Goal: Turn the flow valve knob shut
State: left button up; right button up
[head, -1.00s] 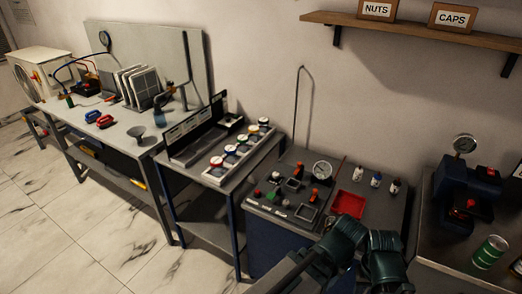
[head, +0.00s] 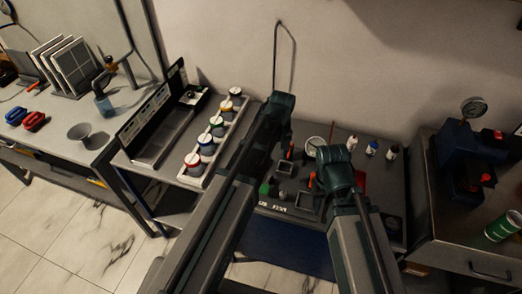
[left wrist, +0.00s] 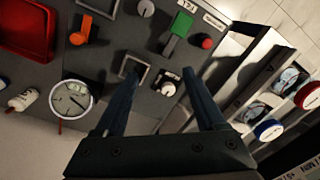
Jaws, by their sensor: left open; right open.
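The control panel (head: 290,208) stands mid-picture in the head view, partly hidden behind my arms. In the left wrist view my left gripper (left wrist: 159,75) is open and empty above it. A small light knob (left wrist: 168,88) shows between the fingers, closer to the right one, with no clear contact. A second light knob (left wrist: 146,8) is at the top edge. I cannot tell which is the flow valve knob; the labels are unreadable. A green lever (left wrist: 180,30), an orange lever (left wrist: 80,30) and a square frame (left wrist: 134,72) are nearby. My right gripper is hidden.
A round gauge (left wrist: 72,98) and a red tray (left wrist: 22,28) are left of the gripper. A red button (left wrist: 206,42) is on its right. A rack of colour-ringed jars (head: 213,140) stands left of the panel, and a bench with blue equipment (head: 462,150) stands right.

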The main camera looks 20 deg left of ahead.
pick_arm(q)
jog(key=w+a+r+n, duration=0.1)
jog(key=w+a+n, duration=0.4)
jog(key=w, duration=0.3)
jog(key=shift+a+r+n+p, duration=0.15)
jog(key=shift+a+n+p, duration=0.15)
jog(key=shift+a, duration=0.5)
notch_tip(320, 180, down, 14)
jog(key=b, duration=1.3)
jog(key=shift+r+b, duration=0.15)
jog(key=shift+b, duration=0.2)
jog(key=shift+s, duration=0.1)
grip_shut()
